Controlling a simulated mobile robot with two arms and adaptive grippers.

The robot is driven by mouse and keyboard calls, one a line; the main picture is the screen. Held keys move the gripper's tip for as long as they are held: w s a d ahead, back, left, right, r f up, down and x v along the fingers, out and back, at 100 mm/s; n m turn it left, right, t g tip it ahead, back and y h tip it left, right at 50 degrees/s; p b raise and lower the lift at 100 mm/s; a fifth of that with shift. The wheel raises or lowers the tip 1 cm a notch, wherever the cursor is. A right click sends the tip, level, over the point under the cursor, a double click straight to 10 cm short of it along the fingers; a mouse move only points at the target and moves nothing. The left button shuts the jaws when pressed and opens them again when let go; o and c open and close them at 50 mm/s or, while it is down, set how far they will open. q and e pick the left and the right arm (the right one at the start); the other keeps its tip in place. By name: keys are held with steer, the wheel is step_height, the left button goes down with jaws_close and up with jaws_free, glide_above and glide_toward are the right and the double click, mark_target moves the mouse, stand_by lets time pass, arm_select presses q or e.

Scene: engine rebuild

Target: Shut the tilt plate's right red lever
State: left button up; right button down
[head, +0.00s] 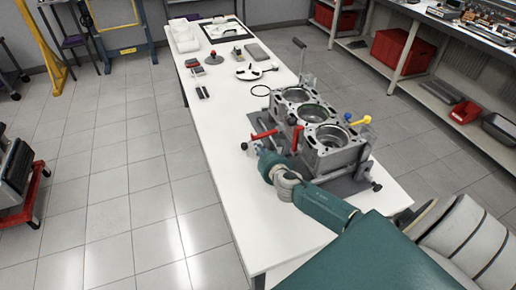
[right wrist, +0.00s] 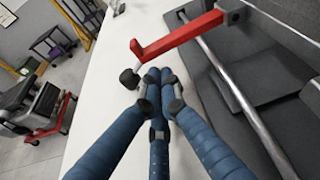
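The tilt plate (head: 348,186) is a dark grey plate with metal bars under the engine block (head: 322,135). One red lever (head: 264,134) sticks out level from its left side, over the white table. A second red lever (head: 296,138) stands more upright beside the block; I cannot tell which is the right one. In the right wrist view a red lever (right wrist: 180,36) crosses above my fingertips, with a black knob near its free end. My right gripper (head: 266,155) has its fingers (right wrist: 154,75) drawn together, with nothing seen between them, just below that lever. My left gripper is out of view.
The white table (head: 215,135) is clear left of the plate. Blue and yellow (head: 361,121) handles stand on the block's right. A metal rod (right wrist: 235,90) runs beside the fingers. Shelves with red bins (head: 392,52) stand at right.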

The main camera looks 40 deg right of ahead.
mark_target(254, 137)
steer(key=shift+w+d+f, duration=0.1)
steer(key=shift+w+f, duration=0.1)
steer(key=shift+w, duration=0.3)
step_height(254, 137, up, 2)
steer(key=shift+w+r+m+y+p, duration=0.15)
steer(key=shift+r+m+y+p, duration=0.15)
steer(key=shift+m+p, duration=0.55)
steer(key=shift+r+m+y+p, duration=0.35)
steer(key=shift+r+m+y, duration=0.25)
steer(key=shift+r+m, duration=0.2)
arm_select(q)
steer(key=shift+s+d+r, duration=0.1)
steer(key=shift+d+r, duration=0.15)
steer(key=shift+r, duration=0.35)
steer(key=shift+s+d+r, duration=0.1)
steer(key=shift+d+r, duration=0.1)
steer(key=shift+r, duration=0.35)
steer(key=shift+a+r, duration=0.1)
